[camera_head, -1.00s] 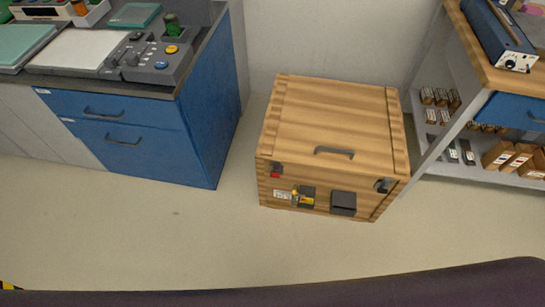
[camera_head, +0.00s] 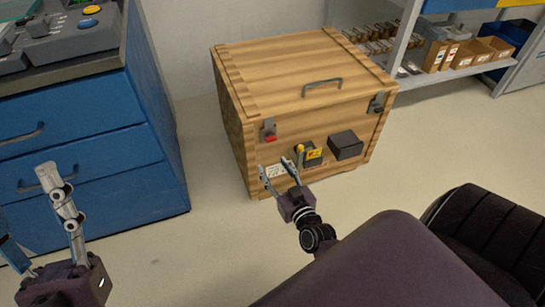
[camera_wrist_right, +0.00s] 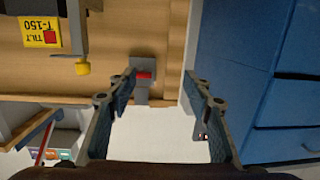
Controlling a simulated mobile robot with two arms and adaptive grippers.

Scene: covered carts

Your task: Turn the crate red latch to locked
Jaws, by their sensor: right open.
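The wooden crate (camera_head: 300,95) stands on the floor with its lid down. Its red latch (camera_head: 270,135) is a small grey fitting with a red part at the front's upper left. In the right wrist view the red latch (camera_wrist_right: 143,75) shows beyond the fingertips, nearer the left finger. My right gripper (camera_head: 276,171) is open and empty in front of the crate, below the latch; it also fills the right wrist view (camera_wrist_right: 160,82). Contact with the crate cannot be told. My left gripper (camera_head: 27,203) is at the lower left, fingers spread, away from the crate.
A yellow-labelled fitting (camera_head: 311,153) and a dark box (camera_head: 345,145) project from the crate front. A second latch (camera_head: 376,103) is at the right corner. A blue cabinet (camera_head: 90,130) stands left, shelves with boxes (camera_head: 440,55) at the back right. Floor right of the crate is clear.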

